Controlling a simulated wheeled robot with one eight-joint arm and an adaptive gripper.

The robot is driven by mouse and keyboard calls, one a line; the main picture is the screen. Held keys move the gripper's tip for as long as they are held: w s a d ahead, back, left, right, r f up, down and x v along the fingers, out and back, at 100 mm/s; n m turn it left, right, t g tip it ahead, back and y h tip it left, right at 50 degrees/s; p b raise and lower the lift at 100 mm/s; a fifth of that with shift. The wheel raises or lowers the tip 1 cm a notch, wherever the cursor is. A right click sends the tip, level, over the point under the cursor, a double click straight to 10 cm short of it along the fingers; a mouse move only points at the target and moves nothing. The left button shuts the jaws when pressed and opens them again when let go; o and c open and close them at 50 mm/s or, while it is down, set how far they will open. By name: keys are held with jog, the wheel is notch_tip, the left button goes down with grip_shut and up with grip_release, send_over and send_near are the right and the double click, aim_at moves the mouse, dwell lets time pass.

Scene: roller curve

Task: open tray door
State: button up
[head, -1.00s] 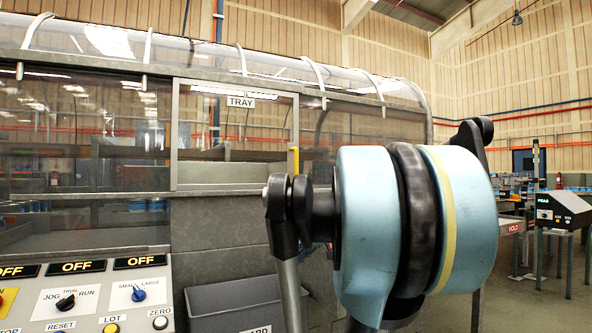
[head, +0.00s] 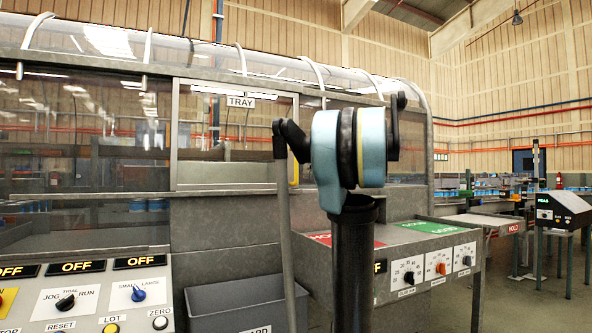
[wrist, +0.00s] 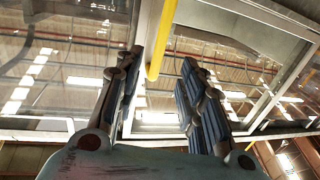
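The tray door (head: 225,140) is a clear pane in a grey metal frame under a "TRAY" label (head: 241,101), on the front of the machine. It looks shut. A yellow bar handle (head: 295,173) stands upright at its right edge, partly covered by my arm in the head view. In the wrist view the yellow handle (wrist: 162,40) comes down from the top, between the two dark fingers of my gripper (wrist: 160,70). The fingers are spread, with a gap on both sides of the handle. My gripper is hidden behind my arm in the head view.
A control panel (head: 95,297) with knobs and buttons is at the lower left. A grey bin (head: 235,300) hangs below the door. A shelf with red and green plates (head: 430,227) and dials juts out at the right. A clear curved cover (head: 190,50) runs along the top.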

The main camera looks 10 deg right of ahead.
send_over(296, 180)
jog(key=w, duration=0.1)
jog(key=shift+w+d, duration=0.1)
dwell(0.4)
grip_shut()
